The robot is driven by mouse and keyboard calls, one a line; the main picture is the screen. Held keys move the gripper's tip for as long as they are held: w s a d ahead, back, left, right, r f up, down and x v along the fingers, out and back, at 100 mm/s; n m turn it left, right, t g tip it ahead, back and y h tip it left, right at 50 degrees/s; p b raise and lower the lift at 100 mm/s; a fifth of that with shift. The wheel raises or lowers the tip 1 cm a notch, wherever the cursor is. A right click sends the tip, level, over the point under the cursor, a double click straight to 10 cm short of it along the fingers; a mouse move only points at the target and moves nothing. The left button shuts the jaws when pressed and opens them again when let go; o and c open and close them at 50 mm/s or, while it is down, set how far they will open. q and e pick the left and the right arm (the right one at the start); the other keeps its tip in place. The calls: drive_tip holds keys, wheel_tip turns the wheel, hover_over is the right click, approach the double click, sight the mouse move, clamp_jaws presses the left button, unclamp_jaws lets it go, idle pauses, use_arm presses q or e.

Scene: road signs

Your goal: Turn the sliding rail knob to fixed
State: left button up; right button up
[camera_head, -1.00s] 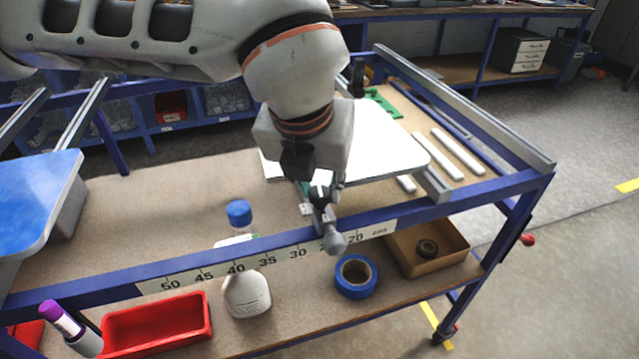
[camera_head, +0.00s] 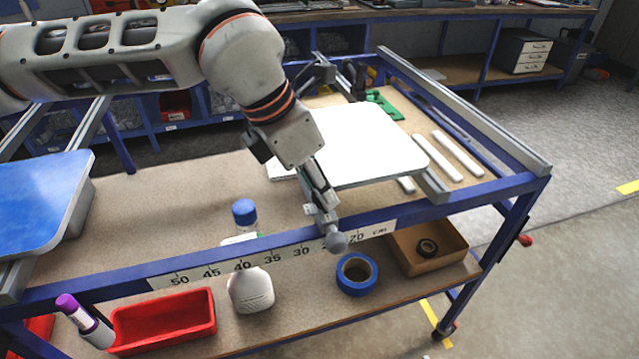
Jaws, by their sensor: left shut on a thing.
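The sliding rail knob (camera_head: 336,242) is a grey rounded end on a short metal lever at the front blue rail (camera_head: 210,259), near the 25 region of its centimetre scale (camera_head: 259,258). My left gripper (camera_head: 323,203) comes down from the upper left and is shut on the knob's lever, just above the rounded end. The fingers hide part of the lever. Any fixed marking is too small to tell. My right gripper is not in view.
A blue-topped block (camera_head: 40,195) sits at the left. A blue-capped bottle (camera_head: 245,212), red tray (camera_head: 165,322), blue tape roll (camera_head: 356,274) and cardboard box (camera_head: 436,256) stand on the lower shelf. The bench middle (camera_head: 170,200) is clear.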

use_arm(q)
drive_tip(key=shift+m+g, duration=0.3)
drive_tip(key=shift+m, duration=0.1)
drive_tip(key=o, duration=1.1)
drive_tip(key=shift+v, duration=3.95)
